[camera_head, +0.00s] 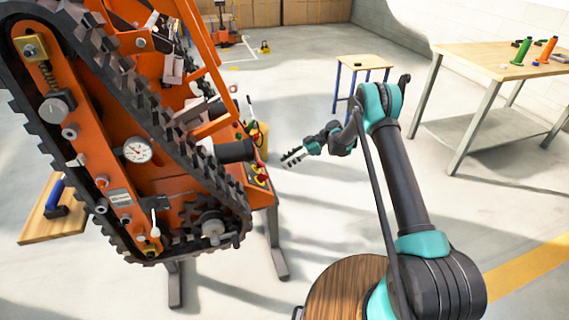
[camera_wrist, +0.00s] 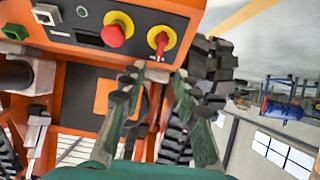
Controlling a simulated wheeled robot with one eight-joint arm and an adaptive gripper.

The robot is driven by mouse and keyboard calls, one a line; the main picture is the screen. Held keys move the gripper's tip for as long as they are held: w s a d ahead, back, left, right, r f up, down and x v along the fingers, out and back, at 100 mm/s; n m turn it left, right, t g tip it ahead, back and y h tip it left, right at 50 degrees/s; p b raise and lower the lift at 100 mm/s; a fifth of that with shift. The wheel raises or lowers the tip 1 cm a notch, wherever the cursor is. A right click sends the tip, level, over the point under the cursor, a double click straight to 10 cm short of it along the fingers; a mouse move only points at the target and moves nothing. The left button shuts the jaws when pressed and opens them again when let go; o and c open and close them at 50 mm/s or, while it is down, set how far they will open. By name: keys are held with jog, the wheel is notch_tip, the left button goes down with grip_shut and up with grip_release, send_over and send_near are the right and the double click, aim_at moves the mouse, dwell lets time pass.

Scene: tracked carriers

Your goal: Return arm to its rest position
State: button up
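My gripper (camera_head: 292,158) is at the end of my teal and dark grey arm, to the right of the orange tracked carrier (camera_head: 115,205) in the head view. In the wrist view its two fingers (camera_wrist: 158,76) stand apart with nothing held between them. They point toward the carrier's control panel (camera_wrist: 75,20), which has a red push button (camera_wrist: 117,32) and a red rotary switch (camera_wrist: 161,41) on yellow rings. The head view shows a gap of floor between gripper and panel.
A wooden-topped table (camera_head: 480,55) with green and orange objects stands at the right. A small stool (camera_head: 365,61) is behind my arm. Open floor lies between the carrier and the table.

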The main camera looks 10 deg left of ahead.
dwell(0.3)
jog(key=s+d+r+m+t+h, duration=0.2)
jog(key=s+d+r+m+t, duration=0.15)
jog(key=d+r+m, duration=0.45)
jog(key=s+d+r+m+t+h, duration=0.2)
jog(key=s+d+r+m+t, duration=0.15)
jog(key=d+r, duration=0.7)
jog(key=s+d+m+t+h, duration=0.3)
jog(key=s+d+m+h, duration=0.3)
jog(key=s+d+m, duration=0.6)
jog(key=s+d, duration=1.1)
jog(key=s, duration=0.3)
jog(key=shift+s+f+m+t+h, duration=0.3)
jog(key=shift+f+m, duration=0.05)
jog(key=shift+f, duration=0.05)
